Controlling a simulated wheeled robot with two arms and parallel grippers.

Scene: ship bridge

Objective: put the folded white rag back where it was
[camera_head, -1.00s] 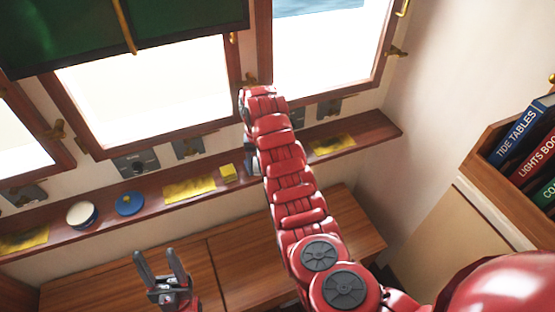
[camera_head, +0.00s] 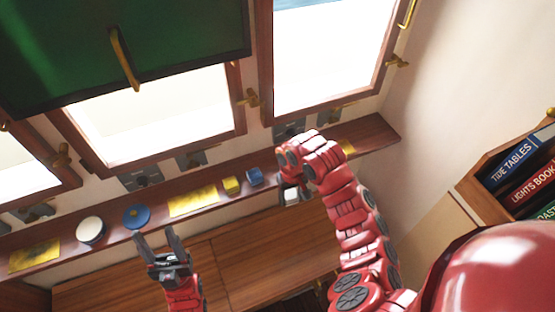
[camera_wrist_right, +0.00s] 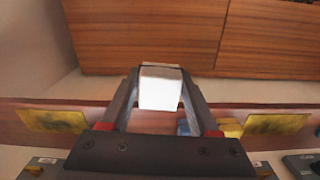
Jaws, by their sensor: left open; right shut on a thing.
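The folded white rag (camera_head: 291,195) is a small white block held in my right gripper (camera_head: 290,190), in front of the shelf's front edge in the head view. In the right wrist view, the rag (camera_wrist_right: 160,88) sits between the fingertips of my right gripper (camera_wrist_right: 160,80), which is shut on it. The rag appears clear of the shelf and bench. My left gripper (camera_head: 160,243) is open and empty, in front of the shelf at lower left.
The narrow wooden shelf (camera_head: 375,142) under the windows carries yellow mats (camera_head: 193,201), a white round tin (camera_head: 90,230), a blue round thing (camera_head: 136,216), a yellow block (camera_head: 231,185) and a blue block (camera_head: 255,177). A wooden bench (camera_head: 265,245) lies below. Books (camera_head: 520,165) stand right.

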